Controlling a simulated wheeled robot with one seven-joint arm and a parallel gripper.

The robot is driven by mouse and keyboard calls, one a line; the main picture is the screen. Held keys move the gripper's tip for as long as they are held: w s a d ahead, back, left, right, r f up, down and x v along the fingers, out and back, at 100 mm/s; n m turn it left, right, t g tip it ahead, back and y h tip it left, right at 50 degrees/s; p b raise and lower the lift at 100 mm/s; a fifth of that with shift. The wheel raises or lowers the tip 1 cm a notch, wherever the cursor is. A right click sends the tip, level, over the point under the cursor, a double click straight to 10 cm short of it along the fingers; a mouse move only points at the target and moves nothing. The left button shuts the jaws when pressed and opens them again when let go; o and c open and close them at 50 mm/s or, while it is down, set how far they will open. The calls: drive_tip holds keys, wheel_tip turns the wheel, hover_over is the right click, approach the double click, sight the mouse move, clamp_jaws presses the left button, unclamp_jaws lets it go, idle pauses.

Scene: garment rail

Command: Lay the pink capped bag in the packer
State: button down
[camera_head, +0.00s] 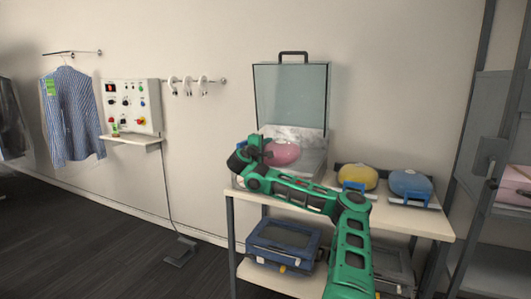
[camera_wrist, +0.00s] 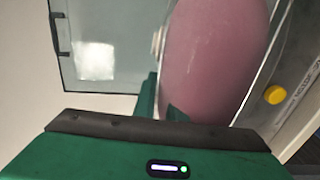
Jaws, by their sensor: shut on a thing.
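The pink capped bag (camera_head: 284,154) is at my gripper (camera_head: 258,150), over the packer, in the head view. My gripper is shut on the bag, whose pink side fills the upper middle of the wrist view (camera_wrist: 210,55). The cap cannot be made out. The packer (camera_head: 313,161) stands on the table's left part with its clear lid (camera_head: 291,95) raised. The lid and its dark handle also show at the upper left of the wrist view (camera_wrist: 95,60). Whether the bag touches the packer's bed cannot be told.
On the table (camera_head: 420,221), a yellow bag (camera_head: 358,175) and a blue bag (camera_head: 410,183) sit on blue holders to the right. A blue case (camera_head: 284,243) is on the lower shelf. A control panel (camera_head: 131,107) and a striped shirt (camera_head: 70,115) hang at left.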

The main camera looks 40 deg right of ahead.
drive_tip(key=shift+f, duration=1.25)
drive_tip(key=shift+f, duration=0.2)
drive_tip(key=c, duration=1.8)
unclamp_jaws()
